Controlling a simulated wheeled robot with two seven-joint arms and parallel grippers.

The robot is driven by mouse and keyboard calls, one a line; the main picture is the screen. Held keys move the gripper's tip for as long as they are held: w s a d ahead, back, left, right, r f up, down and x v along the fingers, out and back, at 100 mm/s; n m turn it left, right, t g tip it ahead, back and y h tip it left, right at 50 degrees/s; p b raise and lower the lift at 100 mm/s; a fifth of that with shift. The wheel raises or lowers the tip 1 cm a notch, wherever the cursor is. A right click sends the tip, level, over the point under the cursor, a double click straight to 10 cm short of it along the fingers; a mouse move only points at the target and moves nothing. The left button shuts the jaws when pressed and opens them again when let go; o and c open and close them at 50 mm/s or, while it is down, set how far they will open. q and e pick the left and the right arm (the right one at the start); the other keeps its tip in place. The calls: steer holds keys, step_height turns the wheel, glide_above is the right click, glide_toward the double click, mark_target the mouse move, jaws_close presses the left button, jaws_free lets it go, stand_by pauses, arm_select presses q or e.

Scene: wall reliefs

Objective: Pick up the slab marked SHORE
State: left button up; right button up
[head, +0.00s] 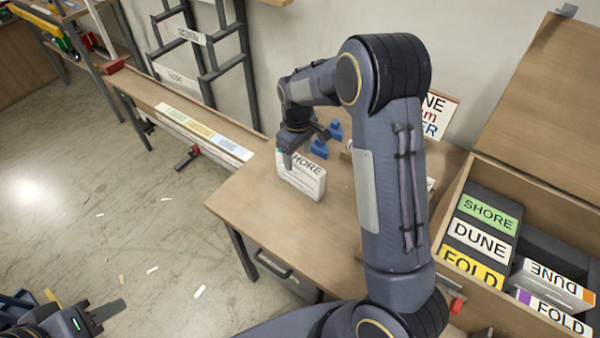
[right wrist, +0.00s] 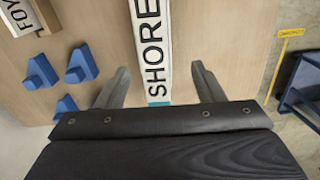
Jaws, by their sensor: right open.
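A white slab marked SHORE (head: 301,181) stands on the wooden table, its first letter hidden by my right gripper (head: 305,146) in the head view. In the right wrist view the slab (right wrist: 152,40) lies between the two spread fingers of my right gripper (right wrist: 161,86), with clear gaps on both sides. A teal patch shows at its near end. Another SHORE label, on green (head: 488,213), is in the wooden box at the right. My left gripper (head: 98,314) is at the lower left over the floor, partly cut off, far from the slabs.
The box (head: 455,200) holds DUNE (head: 479,240) and FOLD (head: 471,268) slabs. The table's front left is bare. My right arm hides part of the table.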

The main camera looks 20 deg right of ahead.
mark_target(300, 160)
steer(key=f, duration=0.5)
steer(key=shift+d+f+p, duration=0.25)
steer(key=shift+d+p, duration=0.05)
steer(key=shift+p, duration=0.1)
jaws_close()
steer(key=shift+r, duration=0.1)
